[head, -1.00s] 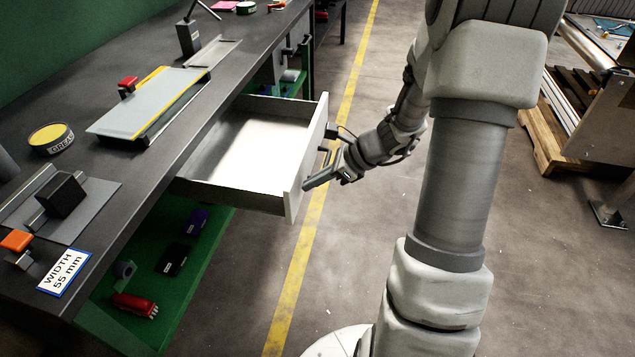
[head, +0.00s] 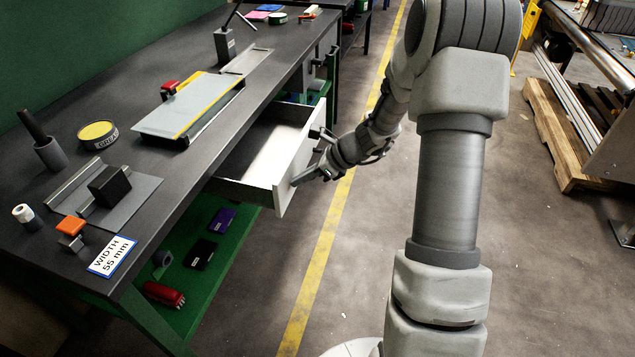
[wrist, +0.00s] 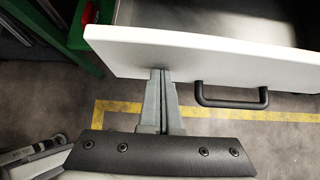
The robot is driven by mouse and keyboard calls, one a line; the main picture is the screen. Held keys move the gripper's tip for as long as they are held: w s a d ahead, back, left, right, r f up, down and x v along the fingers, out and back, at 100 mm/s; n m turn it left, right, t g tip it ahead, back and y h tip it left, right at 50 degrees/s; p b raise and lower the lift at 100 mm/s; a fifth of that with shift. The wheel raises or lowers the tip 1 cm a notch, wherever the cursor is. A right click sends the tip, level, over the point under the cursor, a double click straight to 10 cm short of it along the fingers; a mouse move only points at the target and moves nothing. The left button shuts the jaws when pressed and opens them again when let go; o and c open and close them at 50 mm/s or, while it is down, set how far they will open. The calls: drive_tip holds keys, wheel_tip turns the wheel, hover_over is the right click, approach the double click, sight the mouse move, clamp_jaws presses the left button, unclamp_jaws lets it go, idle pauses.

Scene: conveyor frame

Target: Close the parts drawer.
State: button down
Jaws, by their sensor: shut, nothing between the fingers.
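The parts drawer (head: 248,185) is partly open and sticks out from under the dark workbench in the head view. It looks empty inside where I can see. Its pale front panel (wrist: 210,55) crosses the upper part of the wrist view, with a dark bar handle (wrist: 232,103) on it. My gripper (wrist: 160,72) is shut with nothing in it. Its fingertips are at the front panel, left of the handle in the wrist view, and seem to touch it. In the head view my gripper (head: 298,181) is at the outer face of the drawer front.
The workbench (head: 75,255) carries a grey-and-yellow plate (head: 185,105), a tin (head: 98,134), a black block (head: 110,185) and a label card (head: 112,256). A green lower shelf (head: 215,260) holds several small items. The floor right of the yellow line (head: 318,255) is clear near the drawer.

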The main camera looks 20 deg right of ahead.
drive_tip(key=w+a+p, duration=0.1)
drive_tip(key=w+a, duration=0.2)
drive_tip(key=a, duration=0.1)
drive_tip(key=w+a+p, duration=0.1)
drive_tip(key=w+a, duration=0.2)
drive_tip(key=a, duration=0.1)
drive_tip(key=w+a, duration=0.3)
drive_tip(key=a, duration=0.1)
drive_tip(key=shift+w+a+p, duration=0.1)
drive_tip(key=shift+a+p, duration=0.1)
drive_tip(key=shift+p, duration=0.2)
drive_tip(key=shift+d, duration=0.1)
